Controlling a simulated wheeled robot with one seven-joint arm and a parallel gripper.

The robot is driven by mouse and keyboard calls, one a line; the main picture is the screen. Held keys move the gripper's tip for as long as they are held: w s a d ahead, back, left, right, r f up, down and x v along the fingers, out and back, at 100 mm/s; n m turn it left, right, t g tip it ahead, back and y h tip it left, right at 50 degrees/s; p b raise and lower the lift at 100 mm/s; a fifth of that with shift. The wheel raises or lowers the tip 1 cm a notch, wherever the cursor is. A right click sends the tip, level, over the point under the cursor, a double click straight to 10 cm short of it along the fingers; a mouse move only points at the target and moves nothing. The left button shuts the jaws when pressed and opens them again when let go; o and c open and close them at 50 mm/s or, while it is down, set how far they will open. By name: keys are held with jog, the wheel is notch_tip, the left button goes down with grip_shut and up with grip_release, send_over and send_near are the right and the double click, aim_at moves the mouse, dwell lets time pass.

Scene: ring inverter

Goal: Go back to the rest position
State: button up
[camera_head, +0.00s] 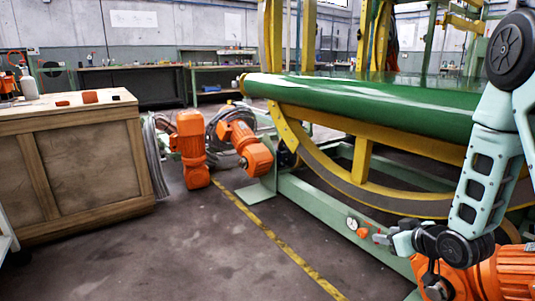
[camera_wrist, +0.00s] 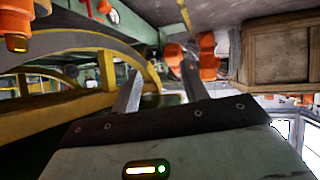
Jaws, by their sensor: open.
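My gripper (camera_head: 380,238) is at the lower right in the head view, at the end of my pale green arm, in front of the ring machine's base. Its two fingers stand apart in the wrist view (camera_wrist: 161,68), with nothing seen between them. The arm hangs down from the upper right edge, bends at a black joint and points the gripper left. The gripper's exact distance to the machine's base is hard to tell.
The ring inverter has a green roller bed (camera_head: 370,92) and yellow curved rings (camera_head: 345,185). Orange motors (camera_head: 191,148) stand left of it. A wooden crate (camera_head: 75,165) is at the left. An orange motor (camera_head: 500,275) is close below my gripper. The floor at centre is clear.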

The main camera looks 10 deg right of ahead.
jog(key=s+a+r+n+g+p, duration=0.1)
jog(key=s+a+r+g+p, duration=0.2)
jog(key=a, duration=0.4)
jog(key=s+a+r+n+g+y, duration=0.1)
jog(key=s+a+r, duration=0.25)
jog(key=a, duration=0.35)
jog(key=s+a+r+n+g+p, duration=0.1)
jog(key=s+a+r+g+p, duration=0.2)
jog(key=a, duration=0.5)
jog(key=s+a+r+n+g+p, duration=0.1)
jog(key=s+a+r, duration=0.2)
jog(key=s, duration=0.3)
jog(key=s+a+r+g+h+p, duration=0.1)
jog(key=s+a+r+g, duration=0.15)
jog(key=s, duration=0.35)
jog(key=s+a+r+n+g, duration=0.1)
jog(key=s+a+r, duration=0.1)
jog(key=s+r, duration=0.25)
notch_tip(320, 180, up, 37)
jog(key=s+p, duration=0.1)
jog(key=p, duration=3.7)
jog(key=shift+d, duration=0.1)
